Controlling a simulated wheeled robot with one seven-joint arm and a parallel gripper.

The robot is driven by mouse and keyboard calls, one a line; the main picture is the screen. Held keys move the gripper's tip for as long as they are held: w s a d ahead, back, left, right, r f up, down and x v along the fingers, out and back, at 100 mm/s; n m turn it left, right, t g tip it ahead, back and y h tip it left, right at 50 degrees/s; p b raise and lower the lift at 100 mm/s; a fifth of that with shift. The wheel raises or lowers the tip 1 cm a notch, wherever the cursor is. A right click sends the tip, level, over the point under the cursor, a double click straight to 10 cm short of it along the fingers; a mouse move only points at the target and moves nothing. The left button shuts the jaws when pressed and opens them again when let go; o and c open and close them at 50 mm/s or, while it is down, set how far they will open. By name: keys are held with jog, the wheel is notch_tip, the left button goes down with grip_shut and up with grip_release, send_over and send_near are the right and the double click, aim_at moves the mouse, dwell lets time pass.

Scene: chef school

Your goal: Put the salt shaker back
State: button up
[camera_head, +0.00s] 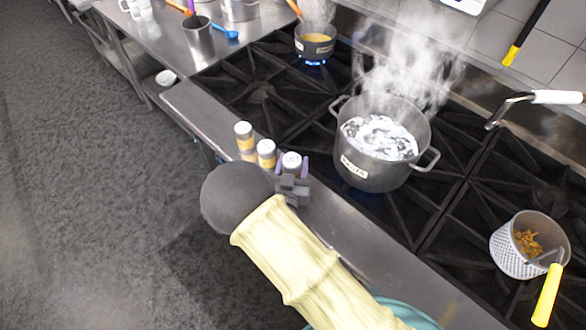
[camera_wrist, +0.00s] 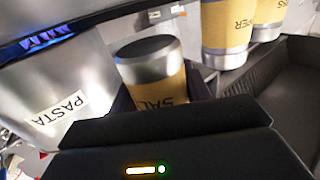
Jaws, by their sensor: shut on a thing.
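The salt shaker (camera_head: 291,161), with a silver top and yellow-tan body, is between the fingers of my gripper (camera_head: 292,174), which is shut on it. In the wrist view the salt shaker (camera_wrist: 155,75) shows its dark end and part of its label; the gripper body hides the rest. It is at the stove's front steel ledge (camera_head: 340,225), beside the large pot. I cannot tell whether its base touches the ledge. The pepper shaker (camera_wrist: 228,25) and another shaker (camera_wrist: 268,12) stand close by; in the head view two shakers (camera_head: 266,153) (camera_head: 244,135) line the ledge to its left.
A steaming pot labelled PASTA (camera_head: 368,170) stands on the stove just right of the shaker. A smaller pot (camera_head: 314,42) sits over a blue flame behind. A white perforated basket (camera_head: 510,252) is at right. Bare ledge runs toward the lower right.

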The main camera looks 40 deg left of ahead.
jog(key=shift+f, duration=1.4)
jog(key=shift+f, duration=0.15)
jog(key=o, duration=1.1)
jog(key=shift+r+p, duration=0.25)
jog(key=shift+p, duration=0.05)
jog(key=b+v, duration=0.3)
jog(key=v, duration=0.9)
jog(key=shift+b, duration=0.3)
